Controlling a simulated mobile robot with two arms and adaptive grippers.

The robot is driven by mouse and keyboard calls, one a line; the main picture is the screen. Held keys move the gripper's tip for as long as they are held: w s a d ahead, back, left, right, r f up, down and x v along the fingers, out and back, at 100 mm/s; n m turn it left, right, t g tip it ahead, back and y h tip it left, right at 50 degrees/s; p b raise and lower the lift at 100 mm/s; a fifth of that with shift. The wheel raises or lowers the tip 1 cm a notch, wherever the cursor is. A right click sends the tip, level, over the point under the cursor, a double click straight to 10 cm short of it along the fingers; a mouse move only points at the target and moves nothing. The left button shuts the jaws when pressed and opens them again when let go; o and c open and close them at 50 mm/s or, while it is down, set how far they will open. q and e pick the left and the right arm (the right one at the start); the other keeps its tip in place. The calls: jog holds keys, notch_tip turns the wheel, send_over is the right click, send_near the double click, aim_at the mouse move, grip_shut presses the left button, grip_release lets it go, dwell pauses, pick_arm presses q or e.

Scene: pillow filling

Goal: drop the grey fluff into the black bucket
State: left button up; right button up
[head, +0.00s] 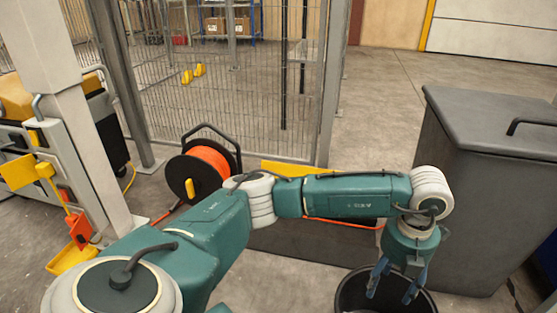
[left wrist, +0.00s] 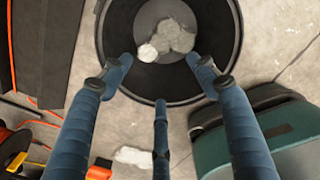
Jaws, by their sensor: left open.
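The black bucket (head: 352,290) stands on the floor at the bottom of the head view, partly cut off. It also fills the top middle of the left wrist view (left wrist: 215,28). My left gripper (head: 390,294) points down over the bucket. Its three fingers (left wrist: 160,76) are spread open with nothing between them. Grey fluff (left wrist: 177,36) shows inside the bucket, with a paler clump (left wrist: 147,53) at its lower left; I cannot tell whether this clump is resting or falling. Another pale fluff piece (left wrist: 133,157) lies on the floor outside the bucket. My right gripper is not in view.
A large grey lidded bin (head: 470,190) stands right of the bucket. An orange cable reel (head: 205,172) and a wire fence (head: 230,90) are behind my left arm. A yellow-and-grey cart (head: 40,150) stands at the left. Open floor (head: 385,95) lies beyond the fence.

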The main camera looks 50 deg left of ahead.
pick_arm(q)
notch_tip(320, 180, up, 5)
jog(key=shift+r, duration=0.1)
dwell(0.6)
